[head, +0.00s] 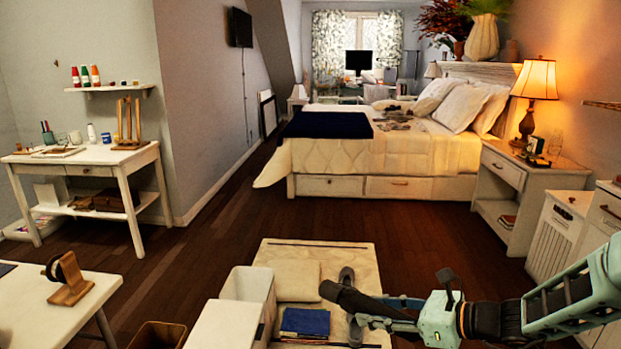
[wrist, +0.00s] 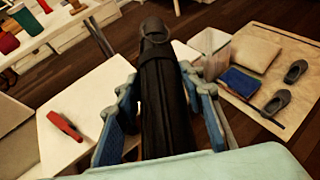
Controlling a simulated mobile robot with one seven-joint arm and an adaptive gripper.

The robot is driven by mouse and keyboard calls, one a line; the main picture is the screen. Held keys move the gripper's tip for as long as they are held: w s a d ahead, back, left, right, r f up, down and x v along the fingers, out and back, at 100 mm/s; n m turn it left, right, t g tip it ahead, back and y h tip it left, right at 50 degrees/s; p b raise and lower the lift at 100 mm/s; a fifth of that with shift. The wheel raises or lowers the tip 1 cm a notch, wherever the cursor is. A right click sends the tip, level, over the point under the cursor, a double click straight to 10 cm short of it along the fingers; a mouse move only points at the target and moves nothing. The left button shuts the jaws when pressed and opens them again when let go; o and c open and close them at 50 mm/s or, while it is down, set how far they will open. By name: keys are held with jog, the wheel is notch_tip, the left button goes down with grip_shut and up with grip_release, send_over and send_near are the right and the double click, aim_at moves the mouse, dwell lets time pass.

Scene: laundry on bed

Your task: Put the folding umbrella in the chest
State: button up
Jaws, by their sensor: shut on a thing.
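The folding umbrella (head: 342,296) is black and closed. My gripper (head: 386,310) is shut on it and holds it in the air above the pale mat. In the wrist view the umbrella (wrist: 163,100) lies lengthwise between the blue fingers of my gripper (wrist: 158,82), its end pointing away. A white box (head: 250,286), which looks like the chest, stands on the floor at the mat's left, left of the umbrella and apart from it. A white flat-topped part (head: 222,326) adjoins its near side.
The mat (head: 350,258) holds a beige cushion (head: 297,280), a blue folded cloth (head: 305,321) and dark shoes (head: 347,276). Open wooden floor lies beyond.

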aim_at(374, 304)
notch_tip(374, 304, up, 21)
jog(key=p, duration=2.7)
jog(key=shift+a+r, duration=0.15)
jog(key=shift+r, duration=0.05)
jog(key=shift+a, duration=0.2)
